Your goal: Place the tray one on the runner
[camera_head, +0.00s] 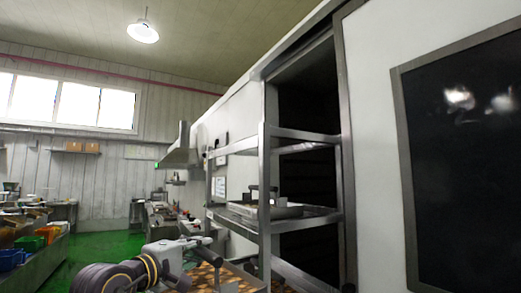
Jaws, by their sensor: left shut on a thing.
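My left gripper (205,252) is low in the head view, at the end of my arm coming in from the lower left. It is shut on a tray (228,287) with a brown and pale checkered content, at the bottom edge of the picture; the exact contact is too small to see. A metal rack (264,180) with several shelves stands right of the gripper. Another shallow metal tray (285,212) sits on its middle shelf, with small dark upright parts on it. I cannot tell which part is the runner. My right gripper is not in view.
Behind the rack is a dark open doorway (308,105) in a white wall. A dark panel (465,150) is on the right. Benches with coloured bins (30,243) stand at the left. Green floor (100,248) is free between them and the far wall.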

